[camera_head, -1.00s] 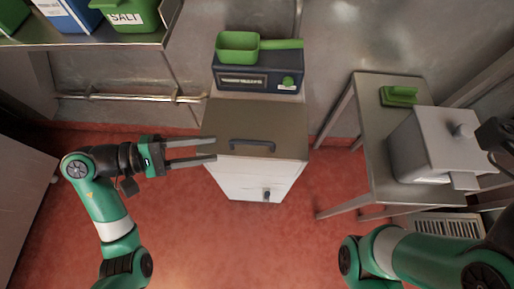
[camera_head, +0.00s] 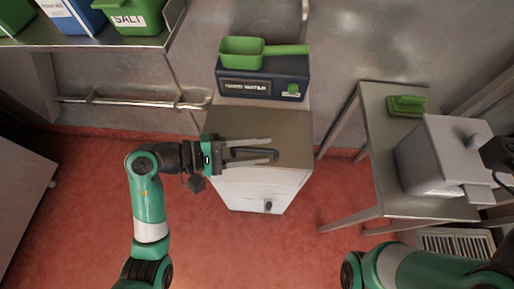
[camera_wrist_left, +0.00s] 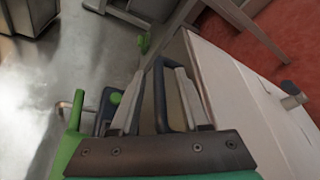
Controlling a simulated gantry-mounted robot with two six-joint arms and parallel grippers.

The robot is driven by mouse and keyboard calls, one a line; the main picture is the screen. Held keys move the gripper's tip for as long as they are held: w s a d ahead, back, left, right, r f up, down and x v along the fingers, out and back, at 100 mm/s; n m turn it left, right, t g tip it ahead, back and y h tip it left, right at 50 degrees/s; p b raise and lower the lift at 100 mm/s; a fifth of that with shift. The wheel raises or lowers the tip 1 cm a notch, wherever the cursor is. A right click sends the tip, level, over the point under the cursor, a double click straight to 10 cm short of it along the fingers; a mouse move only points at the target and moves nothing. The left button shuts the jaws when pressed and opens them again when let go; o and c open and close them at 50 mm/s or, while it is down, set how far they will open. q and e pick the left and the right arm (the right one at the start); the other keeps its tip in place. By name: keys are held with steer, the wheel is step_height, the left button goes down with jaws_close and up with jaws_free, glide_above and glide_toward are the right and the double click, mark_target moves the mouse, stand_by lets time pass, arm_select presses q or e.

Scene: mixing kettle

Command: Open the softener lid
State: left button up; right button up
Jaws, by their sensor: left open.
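The softener (camera_head: 255,190) is a white cabinet against the back wall. Its flat grey-brown lid (camera_head: 290,128) lies shut on top, with a dark bar handle (camera_head: 257,150). My left gripper (camera_head: 271,150) is open over the lid. One finger is on the far side of the handle and the other on the near side. In the left wrist view, the handle (camera_wrist_left: 160,92) shows between the spread fingers (camera_wrist_left: 158,82). I cannot tell whether they touch it. My right arm (camera_head: 420,268) shows at the lower right, but its fingers are not seen.
A dark blue unit (camera_head: 262,80) with a green scoop (camera_head: 242,52) stands behind the lid. A side table (camera_head: 385,150) at right bears a grey lidded container (camera_head: 440,160) and a green object (camera_head: 406,105). A shelf (camera_head: 150,40) with a salt bin (camera_head: 130,14) is upper left.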

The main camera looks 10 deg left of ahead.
arm_select(q)
jaws_close()
stand_by(1.4)
